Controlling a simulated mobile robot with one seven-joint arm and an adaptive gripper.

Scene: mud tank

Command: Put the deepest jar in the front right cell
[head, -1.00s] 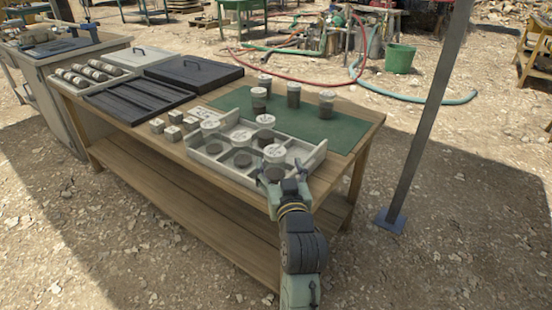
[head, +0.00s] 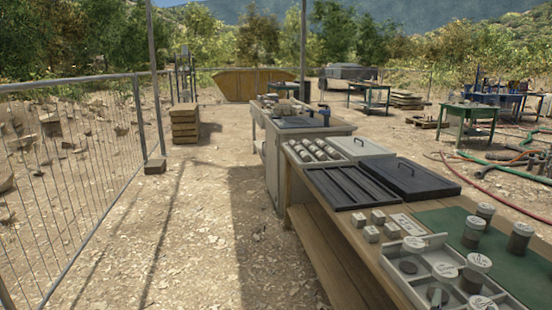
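I cannot tell which jar is deepest. The tray's front right part is cut off or hard to make out. My gripper is not in view.
Several small pale blocks (head: 371,233) lie beside the tray on the wooden table. A dark slotted tray (head: 350,186), a dark lidded case (head: 407,178) and a rack of cylinders (head: 314,150) lie farther back. A wire fence (head: 75,170) runs along the left; open gravel lies between.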

